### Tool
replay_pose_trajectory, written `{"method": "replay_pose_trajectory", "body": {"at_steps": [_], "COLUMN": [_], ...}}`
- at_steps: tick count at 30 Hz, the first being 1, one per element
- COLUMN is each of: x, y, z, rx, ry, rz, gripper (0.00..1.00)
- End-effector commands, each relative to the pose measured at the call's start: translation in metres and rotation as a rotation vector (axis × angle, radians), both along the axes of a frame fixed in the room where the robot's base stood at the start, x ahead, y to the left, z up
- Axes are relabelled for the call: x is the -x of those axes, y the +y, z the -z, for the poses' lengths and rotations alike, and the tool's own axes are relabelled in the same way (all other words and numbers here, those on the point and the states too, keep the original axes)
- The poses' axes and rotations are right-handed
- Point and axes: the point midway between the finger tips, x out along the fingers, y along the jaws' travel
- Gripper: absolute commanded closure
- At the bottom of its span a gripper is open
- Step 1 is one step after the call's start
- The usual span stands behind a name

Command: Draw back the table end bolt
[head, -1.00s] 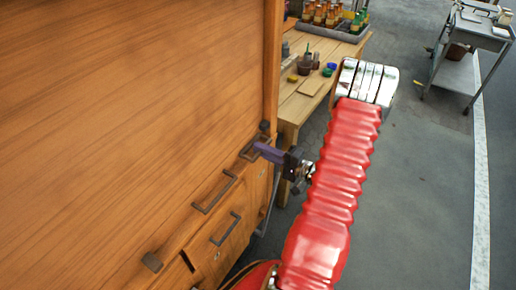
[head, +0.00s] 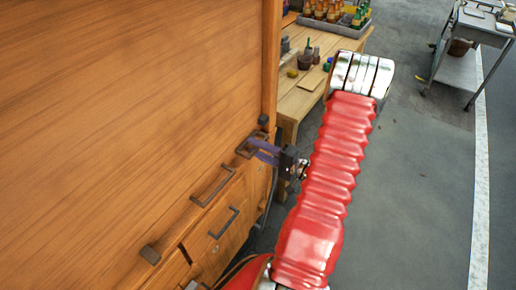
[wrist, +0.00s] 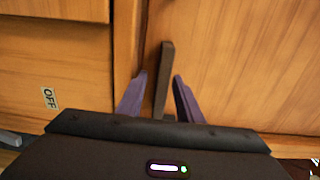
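A dark bar handle (head: 243,152) is fixed on the wooden cabinet (head: 120,100) near its right edge in the head view. In the wrist view, the dark bar (wrist: 165,70) stands out between the purple fingers of my gripper (wrist: 160,86). My gripper (head: 264,152) is open, with one finger on each side of the bar and a visible gap to each finger. I cannot tell from its looks whether this bar is the table end bolt. Part of the handle is hidden behind the fingers in the head view.
Two more dark handles, an upper one (head: 213,187) and a lower one (head: 224,223), are close by on the cabinet. A wooden workbench (head: 300,98) with bottles and pots stands behind.

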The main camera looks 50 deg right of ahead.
Motion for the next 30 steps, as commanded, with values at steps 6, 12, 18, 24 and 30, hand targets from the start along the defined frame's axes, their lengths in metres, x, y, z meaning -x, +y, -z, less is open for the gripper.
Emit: {"method": "replay_pose_trajectory", "body": {"at_steps": [6, 12, 18, 24, 30], "x": [0.000, 0.009, 0.030, 0.057, 0.084], "y": [-0.002, -0.005, -0.009, -0.014, -0.019], "z": [-0.001, -0.001, -0.001, -0.001, -0.001], "rx": [0.002, 0.003, 0.003, 0.003, 0.002], "ry": [-0.002, -0.003, -0.003, -0.002, -0.002], "rz": [0.003, 0.006, 0.008, 0.009, 0.009], "gripper": [0.68, 0.68, 0.68, 0.68, 0.68]}}
